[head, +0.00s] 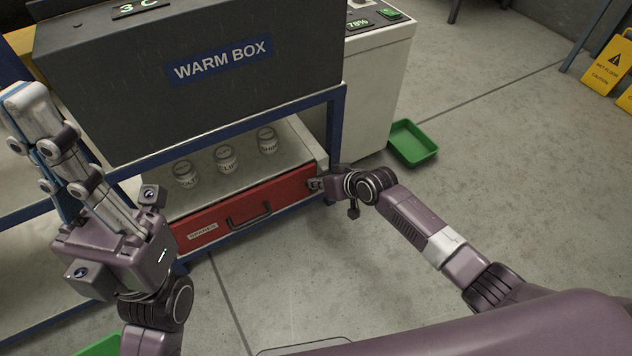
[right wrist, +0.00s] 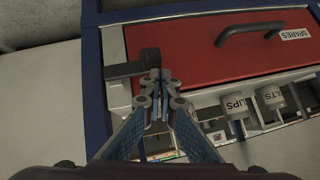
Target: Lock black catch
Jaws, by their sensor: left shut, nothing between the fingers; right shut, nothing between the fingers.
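The black catch (right wrist: 126,70) shows in the right wrist view as a dark bar with a dark upright knob, beside the end of the red drawer front (right wrist: 200,50). The red drawer (head: 235,212), labelled SPARES, is under the warm box in the head view. My right gripper (right wrist: 157,80) is shut and empty, with its fingertips right at the catch's knob; I cannot tell whether they touch. In the head view the right gripper (head: 318,184) is at the drawer's right end and largely covers the catch. My left gripper (head: 24,98) is shut and empty, raised at the far left.
The dark warm box (head: 120,85) stands above on a blue frame (head: 336,130). Several labelled jars (head: 226,160) stand behind the drawer front. A green tray (head: 412,143) lies on the floor to the right. Yellow wet-floor signs (head: 608,65) are far right.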

